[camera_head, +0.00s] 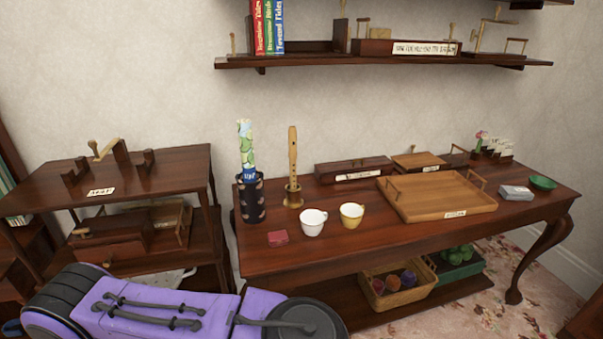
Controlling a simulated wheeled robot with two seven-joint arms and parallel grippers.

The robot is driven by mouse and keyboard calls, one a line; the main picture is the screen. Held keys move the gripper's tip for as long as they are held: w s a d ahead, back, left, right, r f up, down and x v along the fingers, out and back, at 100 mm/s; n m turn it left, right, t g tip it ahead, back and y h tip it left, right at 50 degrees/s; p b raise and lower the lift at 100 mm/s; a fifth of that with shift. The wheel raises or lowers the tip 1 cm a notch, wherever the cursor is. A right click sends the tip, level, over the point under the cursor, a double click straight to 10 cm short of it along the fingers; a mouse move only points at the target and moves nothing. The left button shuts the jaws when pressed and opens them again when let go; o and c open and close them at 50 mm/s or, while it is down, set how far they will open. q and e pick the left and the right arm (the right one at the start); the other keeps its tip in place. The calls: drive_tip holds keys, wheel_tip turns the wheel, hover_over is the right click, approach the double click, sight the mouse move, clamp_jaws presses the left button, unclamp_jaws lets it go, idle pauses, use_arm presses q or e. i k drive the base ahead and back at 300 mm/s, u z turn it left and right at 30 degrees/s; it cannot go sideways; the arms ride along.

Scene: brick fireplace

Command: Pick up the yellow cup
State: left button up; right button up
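The yellow cup (352,216) stands upright on the dark wooden table (300,262), near the middle of its left half. It is yellow outside and pale inside. A white cup (312,223) stands close to its left. Part of a purple and black arm of mine shows at the bottom left, in front of the table and away from the cups. Neither of my grippers shows in the head view.
A wooden tray (436,204) lies right of the yellow cup. A dark holder (251,212) and a wooden flute (292,160) stand behind left. A small red item (278,239) lies at the left front. The table's front strip is mostly clear.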

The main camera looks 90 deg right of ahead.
sight(352, 214)
drive_tip(key=z, duration=2.75)
